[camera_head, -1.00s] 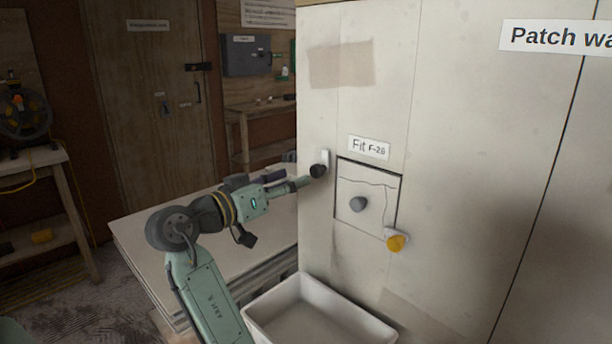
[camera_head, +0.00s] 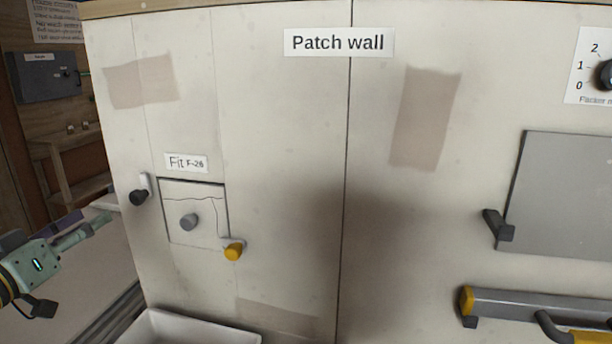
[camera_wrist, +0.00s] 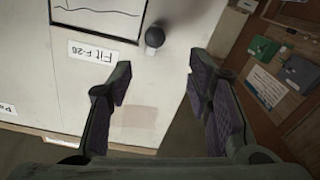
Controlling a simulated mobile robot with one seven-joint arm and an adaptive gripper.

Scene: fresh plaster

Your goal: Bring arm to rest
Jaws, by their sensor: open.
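My arm (camera_head: 30,268) reaches in from the left edge of the head view. My gripper (camera_head: 92,222) is open and empty, a little left of the black knob (camera_head: 139,197) on the patch wall (camera_head: 290,130). In the wrist view the two dark fingers of my gripper (camera_wrist: 158,85) stand wide apart. The black knob (camera_wrist: 155,37) shows beyond the gap between them, apart from both fingers.
A square panel (camera_head: 205,203) with a grey knob (camera_head: 188,222) is framed under the "Fit F-26" label (camera_head: 186,163). A yellow knob (camera_head: 234,252) sits at its lower right corner. A white tub (camera_head: 180,330) stands below. A bench (camera_head: 75,290) lies behind my arm.

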